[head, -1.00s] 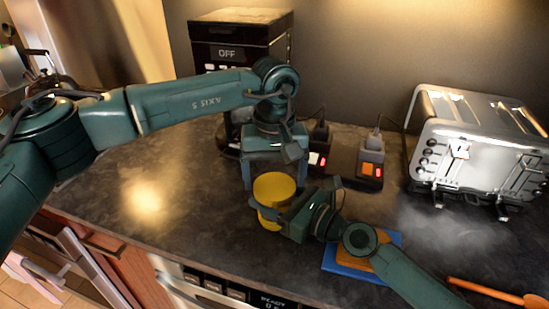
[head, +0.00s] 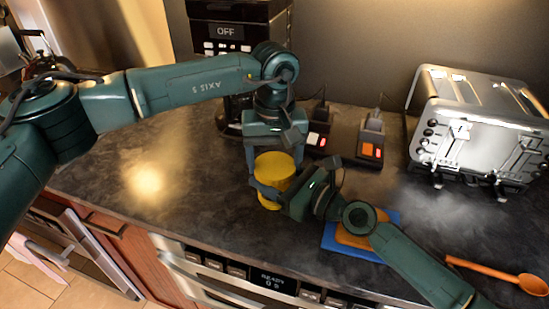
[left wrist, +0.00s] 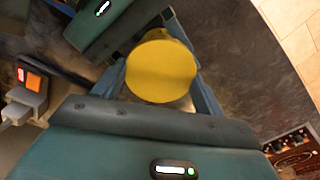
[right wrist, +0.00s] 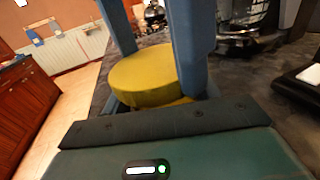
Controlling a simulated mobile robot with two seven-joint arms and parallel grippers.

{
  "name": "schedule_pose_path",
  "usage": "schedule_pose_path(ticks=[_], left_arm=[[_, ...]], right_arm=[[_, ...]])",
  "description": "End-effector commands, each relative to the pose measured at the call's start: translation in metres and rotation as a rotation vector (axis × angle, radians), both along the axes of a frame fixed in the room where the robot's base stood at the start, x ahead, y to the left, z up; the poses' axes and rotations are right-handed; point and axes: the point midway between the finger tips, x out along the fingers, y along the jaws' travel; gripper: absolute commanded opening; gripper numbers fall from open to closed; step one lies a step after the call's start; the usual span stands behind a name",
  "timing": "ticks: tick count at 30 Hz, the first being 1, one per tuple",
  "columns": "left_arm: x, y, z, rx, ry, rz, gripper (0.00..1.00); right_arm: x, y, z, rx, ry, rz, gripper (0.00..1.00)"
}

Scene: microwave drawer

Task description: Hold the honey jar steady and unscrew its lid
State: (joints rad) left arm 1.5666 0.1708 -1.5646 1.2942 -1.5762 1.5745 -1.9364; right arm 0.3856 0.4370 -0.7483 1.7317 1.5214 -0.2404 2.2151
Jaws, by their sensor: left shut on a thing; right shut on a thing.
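The honey jar with its wide yellow lid (head: 277,166) stands upright on the dark counter, near the middle of the head view. My left gripper (head: 272,160) comes down from above and is shut with a finger on each side of the lid. The lid fills the space between its fingers in the left wrist view (left wrist: 160,68). My right gripper (head: 272,192) reaches in from the right, low down, and is shut on the jar's body below the lid. In the right wrist view the lid (right wrist: 145,75) hides most of the jar.
A silver toaster (head: 475,130) stands at the right. Power outlets with plugs (head: 370,145) and a black coffee machine (head: 235,25) are behind the jar. Blue and orange cloths (head: 360,240) lie under my right arm. An orange spoon (head: 500,274) lies at the right front. The counter left of the jar is clear.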

Motion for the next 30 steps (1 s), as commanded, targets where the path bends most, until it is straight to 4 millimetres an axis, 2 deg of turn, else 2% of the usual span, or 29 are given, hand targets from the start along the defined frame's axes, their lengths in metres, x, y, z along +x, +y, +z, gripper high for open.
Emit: schedule_pose_path(ticks=[5,30], left_arm=[[0.0003,0.0005,0.0004,0.001,-0.001,0.16,0.43],[-0.0003,0.0003,0.002,0.0,-0.001,2.013,0.43]], right_arm=[[0.0,-0.0003,-0.0007,-0.001,0.001,0.0,0.0],[0.0003,-0.0007,-0.0009,-0.001,0.002,-0.002,0.0]])
